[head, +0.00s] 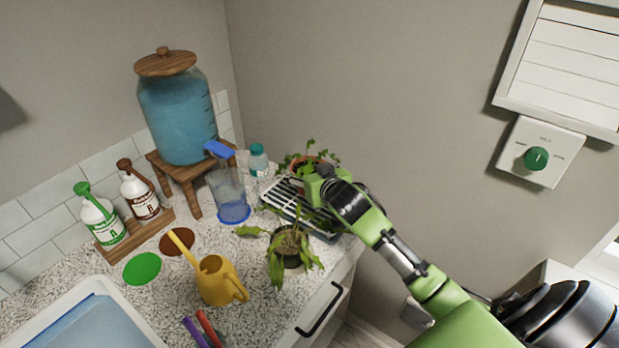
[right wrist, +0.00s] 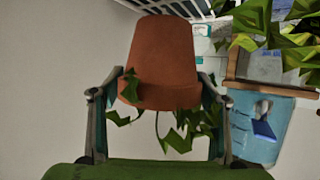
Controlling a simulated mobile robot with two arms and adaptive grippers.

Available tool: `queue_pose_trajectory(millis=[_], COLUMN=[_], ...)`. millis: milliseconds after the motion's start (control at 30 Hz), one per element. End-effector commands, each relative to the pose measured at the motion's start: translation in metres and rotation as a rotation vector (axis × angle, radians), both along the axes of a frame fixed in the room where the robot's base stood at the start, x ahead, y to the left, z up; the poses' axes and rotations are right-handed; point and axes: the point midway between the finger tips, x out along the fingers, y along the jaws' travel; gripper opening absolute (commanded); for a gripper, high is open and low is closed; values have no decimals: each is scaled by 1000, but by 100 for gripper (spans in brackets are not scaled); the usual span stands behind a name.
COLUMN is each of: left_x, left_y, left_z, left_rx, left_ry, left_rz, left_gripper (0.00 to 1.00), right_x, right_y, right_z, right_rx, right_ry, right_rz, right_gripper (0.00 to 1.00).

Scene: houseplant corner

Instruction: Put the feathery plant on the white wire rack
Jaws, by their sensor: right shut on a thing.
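The feathery plant, with lobed green leaves in a terracotta pot (head: 299,161), shows at the far end of the white wire rack (head: 273,197). My right gripper (head: 318,182) is shut on the pot, partly hiding it in the head view. In the right wrist view the pot (right wrist: 166,60) sits between the two fingers (right wrist: 158,92), with leaves hanging past its rim. The rack also shows at the top of that view (right wrist: 196,8), close to the pot's base. I cannot tell whether pot and rack touch. My left gripper is out of view.
Another plant (head: 286,246) with long leaves stands in front of the rack. A clear blue-based pitcher (head: 228,190), a teal-capped bottle (head: 258,161) and a yellow watering can (head: 216,281) stand to the left. The wall is close behind the rack.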

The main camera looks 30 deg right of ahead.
Motion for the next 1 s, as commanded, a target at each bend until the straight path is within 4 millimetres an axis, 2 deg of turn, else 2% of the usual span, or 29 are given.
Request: queue_pose_trajectory(millis=[33, 133, 300, 400, 733, 767, 800, 1000], left_x=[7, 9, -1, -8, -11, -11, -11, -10], left_y=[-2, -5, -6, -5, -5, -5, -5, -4], left_z=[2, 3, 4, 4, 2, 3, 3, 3], left_rx=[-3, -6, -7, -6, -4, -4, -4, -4], left_ry=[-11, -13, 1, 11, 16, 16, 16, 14], left_rz=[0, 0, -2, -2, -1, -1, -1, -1], left_gripper=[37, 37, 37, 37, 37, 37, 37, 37], right_x=[3, 6, 7, 7, 7, 6, 6, 6], right_y=[-2, -5, -7, -6, -6, -6, -6, -6], right_z=[1, -5, -29, -36, -40, -42, -41, -41], right_rx=[-1, -1, -1, 0, -1, 0, 0, 0], right_ry=[-6, -6, -4, -6, -6, -1, -1, -1], right_rz=[1, 0, 0, 1, 1, 0, 0, 0], right_gripper=[26, 26, 26, 26, 26, 76, 85, 85])
